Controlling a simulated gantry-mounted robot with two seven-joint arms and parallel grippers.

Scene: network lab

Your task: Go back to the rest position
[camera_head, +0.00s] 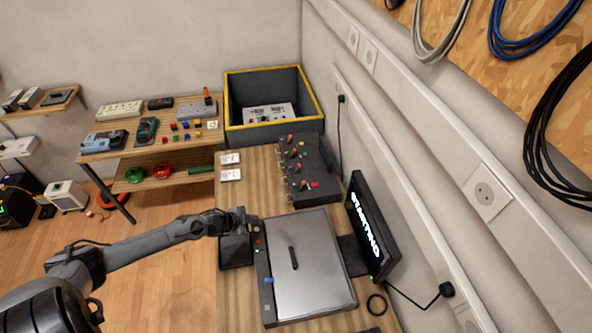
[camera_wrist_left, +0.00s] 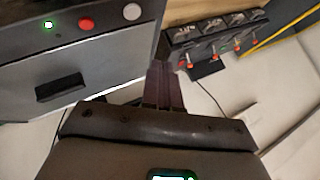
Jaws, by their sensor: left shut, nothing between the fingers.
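My left gripper (camera_head: 247,222) is at the end of the grey arm that comes in from the left. It is just above the back left corner of a grey metal case (camera_head: 315,270) on the wooden bench. In the left wrist view its dark fingers (camera_wrist_left: 163,85) are together with nothing between them. I cannot tell whether the fingers touch the case. My right gripper is not in view.
A monitor (camera_head: 371,228) reading "STARTING" stands right of the case. A black switch panel (camera_head: 304,170) and a yellow-edged bin (camera_head: 318,101) are farther back. A shelf (camera_head: 166,148) with parts is at the back left. Open floor (camera_head: 160,275) lies left of the bench.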

